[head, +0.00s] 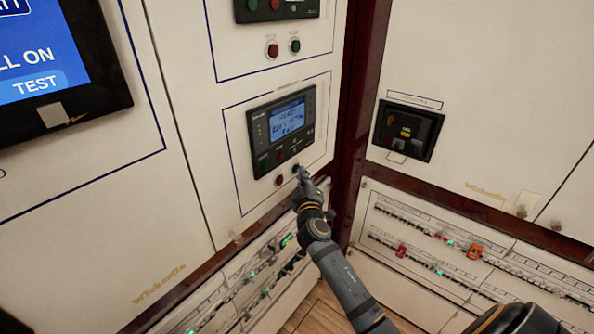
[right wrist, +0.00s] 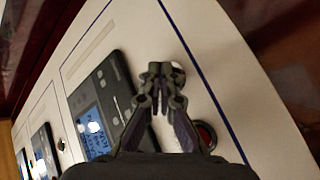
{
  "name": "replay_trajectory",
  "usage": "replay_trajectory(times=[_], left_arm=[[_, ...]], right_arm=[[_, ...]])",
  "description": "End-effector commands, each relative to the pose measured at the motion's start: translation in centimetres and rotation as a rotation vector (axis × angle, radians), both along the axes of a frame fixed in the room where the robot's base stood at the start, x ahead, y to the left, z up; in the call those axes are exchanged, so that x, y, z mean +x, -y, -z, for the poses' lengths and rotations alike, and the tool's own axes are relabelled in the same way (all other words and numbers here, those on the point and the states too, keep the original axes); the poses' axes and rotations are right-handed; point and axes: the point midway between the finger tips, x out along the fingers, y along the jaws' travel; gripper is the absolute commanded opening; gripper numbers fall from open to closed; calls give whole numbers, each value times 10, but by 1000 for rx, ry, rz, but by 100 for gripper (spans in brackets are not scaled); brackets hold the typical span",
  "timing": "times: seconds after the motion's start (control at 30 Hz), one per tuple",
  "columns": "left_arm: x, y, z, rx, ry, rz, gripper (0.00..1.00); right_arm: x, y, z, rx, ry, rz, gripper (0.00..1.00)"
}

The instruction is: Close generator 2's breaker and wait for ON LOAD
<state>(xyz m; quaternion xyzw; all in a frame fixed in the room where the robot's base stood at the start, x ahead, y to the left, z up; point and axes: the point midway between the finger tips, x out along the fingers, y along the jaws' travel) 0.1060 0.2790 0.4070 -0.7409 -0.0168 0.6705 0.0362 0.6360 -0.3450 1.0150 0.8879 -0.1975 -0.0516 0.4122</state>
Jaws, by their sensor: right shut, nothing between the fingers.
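A dark controller with a lit blue screen (head: 288,122) is set in the white cabinet, just left of the corner; its text is too small to read. It also shows in the right wrist view (right wrist: 92,118). Below it are a red push button (head: 279,180) and, to its right, a second button mostly hidden behind my right gripper (head: 301,172). In the right wrist view the closed fingertips (right wrist: 160,72) overlap this second button (right wrist: 179,74), with the red button (right wrist: 206,133) beside them. Contact cannot be told. My right gripper is shut and empty. No generator number is legible.
Another controller (head: 277,7) sits above, with a red button (head: 272,50) and a green button (head: 295,46). A large blue display (head: 45,50) is at left. A dark breaker unit (head: 407,130) is on the right cabinet. Breaker rows (head: 440,238) run below.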

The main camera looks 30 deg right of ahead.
Motion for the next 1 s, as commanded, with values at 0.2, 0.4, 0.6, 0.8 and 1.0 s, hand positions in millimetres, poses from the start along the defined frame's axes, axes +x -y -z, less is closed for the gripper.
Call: replay_trajectory(times=[0.2,0.4,0.6,0.8,1.0], left_arm=[[0,0,1,0,0,0,0],[0,0,2,0,0,0,0],[0,0,2,0,0,0,0],[0,0,2,0,0,0,0],[0,0,2,0,0,0,0]], right_arm=[[2,-1,0,1,0,0,0],[5,-2,0,1,0,0,0],[5,-2,0,0,0,0,0],[3,-1,0,0,0,0,0],[-6,2,0,-2,0,-1,0]])
